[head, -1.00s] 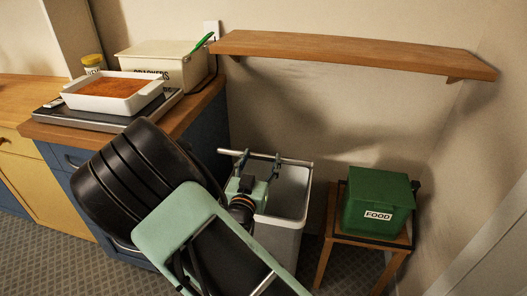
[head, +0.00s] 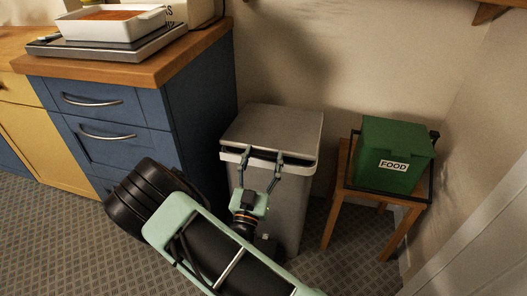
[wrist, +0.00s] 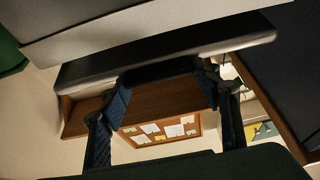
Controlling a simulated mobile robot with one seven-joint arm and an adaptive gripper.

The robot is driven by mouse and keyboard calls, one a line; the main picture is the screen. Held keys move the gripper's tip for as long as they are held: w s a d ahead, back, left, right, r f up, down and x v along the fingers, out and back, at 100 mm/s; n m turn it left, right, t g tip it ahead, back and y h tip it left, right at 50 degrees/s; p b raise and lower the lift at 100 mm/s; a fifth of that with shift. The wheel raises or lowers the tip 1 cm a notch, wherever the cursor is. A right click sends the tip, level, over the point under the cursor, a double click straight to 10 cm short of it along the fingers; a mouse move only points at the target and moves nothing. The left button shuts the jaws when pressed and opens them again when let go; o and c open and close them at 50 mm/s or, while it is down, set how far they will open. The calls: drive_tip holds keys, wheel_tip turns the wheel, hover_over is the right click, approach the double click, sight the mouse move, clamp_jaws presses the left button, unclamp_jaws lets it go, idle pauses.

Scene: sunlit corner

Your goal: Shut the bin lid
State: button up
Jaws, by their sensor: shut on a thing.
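The bin (head: 302,200) is a grey box standing on the floor beside the blue cabinet. Its grey lid (head: 275,125) lies nearly flat over the top, with a narrow dark gap showing under its front edge. My gripper (head: 263,158) is at the front of the lid, its two fingers set apart along the front edge and shut on the lid. In the wrist view the fingers (wrist: 163,78) stand on either side of a dark edge. The exact contact is hard to make out.
The blue cabinet (head: 185,105) stands close on the left. A green FOOD box (head: 385,140) sits on a wooden stool (head: 345,205) at the right. A wall is behind the bin. Patterned floor (head: 60,235) is clear at the left front.

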drive_tip(key=shift+w+d+f, duration=0.15)
drive_tip(key=shift+w+f, duration=0.2)
drive_tip(key=shift+f, duration=0.15)
drive_tip(key=shift+t, duration=0.3)
drive_tip(key=o, duration=1.7)
drive_tip(key=shift+w+f, duration=0.15)
drive_tip(key=shift+s, duration=0.2)
drive_tip(key=v, duration=1.2)
